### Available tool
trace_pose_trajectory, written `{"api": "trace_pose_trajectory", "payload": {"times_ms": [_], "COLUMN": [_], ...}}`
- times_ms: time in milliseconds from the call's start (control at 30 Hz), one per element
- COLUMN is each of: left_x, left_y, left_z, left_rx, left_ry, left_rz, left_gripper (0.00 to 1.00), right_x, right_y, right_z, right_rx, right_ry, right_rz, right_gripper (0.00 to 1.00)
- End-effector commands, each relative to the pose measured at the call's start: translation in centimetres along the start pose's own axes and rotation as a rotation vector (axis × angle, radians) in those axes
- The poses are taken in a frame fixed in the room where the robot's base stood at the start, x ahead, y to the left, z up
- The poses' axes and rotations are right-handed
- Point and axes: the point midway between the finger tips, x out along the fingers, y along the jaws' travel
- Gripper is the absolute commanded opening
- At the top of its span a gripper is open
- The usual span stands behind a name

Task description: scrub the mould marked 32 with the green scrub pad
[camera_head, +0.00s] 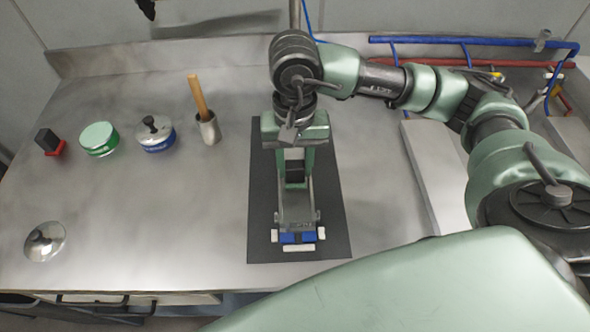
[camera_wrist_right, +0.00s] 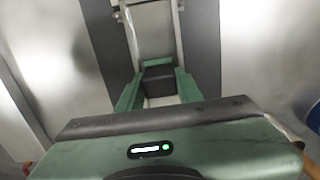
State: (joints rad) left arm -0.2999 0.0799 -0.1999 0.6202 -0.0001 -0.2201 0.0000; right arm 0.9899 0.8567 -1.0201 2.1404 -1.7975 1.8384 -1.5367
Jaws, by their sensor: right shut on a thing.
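My right gripper (camera_head: 295,176) points down over the middle of a long metal mould (camera_head: 297,205). It is shut on a small black block (camera_head: 295,172), which also shows between the fingers in the right wrist view (camera_wrist_right: 158,80). My left gripper is not in view.
To the left stand a red-based block with a black top (camera_head: 48,142), a green tin (camera_head: 99,138), a blue tin (camera_head: 155,133) and a metal cup with a wooden handle (camera_head: 207,127). A shiny knobbed lid (camera_head: 45,241) lies front left. The bench between is clear.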

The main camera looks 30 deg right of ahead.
Motion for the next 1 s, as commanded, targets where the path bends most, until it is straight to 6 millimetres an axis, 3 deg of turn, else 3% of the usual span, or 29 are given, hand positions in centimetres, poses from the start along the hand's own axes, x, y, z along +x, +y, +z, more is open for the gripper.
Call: {"api": "trace_pose_trajectory", "payload": {"times_ms": [300, 700, 1000], "left_x": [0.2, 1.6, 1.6], "left_y": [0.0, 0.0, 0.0], "left_z": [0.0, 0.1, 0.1], "left_rx": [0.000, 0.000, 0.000], "left_ry": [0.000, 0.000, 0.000], "left_rz": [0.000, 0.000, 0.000], "left_gripper": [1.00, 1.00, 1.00], "right_x": [0.0, 0.2, 0.2], "right_y": [0.0, -0.1, 0.0], "right_z": [-0.2, -2.3, -2.4], "right_rx": [0.000, 0.001, 0.000], "right_ry": [0.001, 0.001, 0.000], "right_rz": [0.000, 0.000, 0.001], "right_gripper": [0.03, 0.03, 0.03]}}
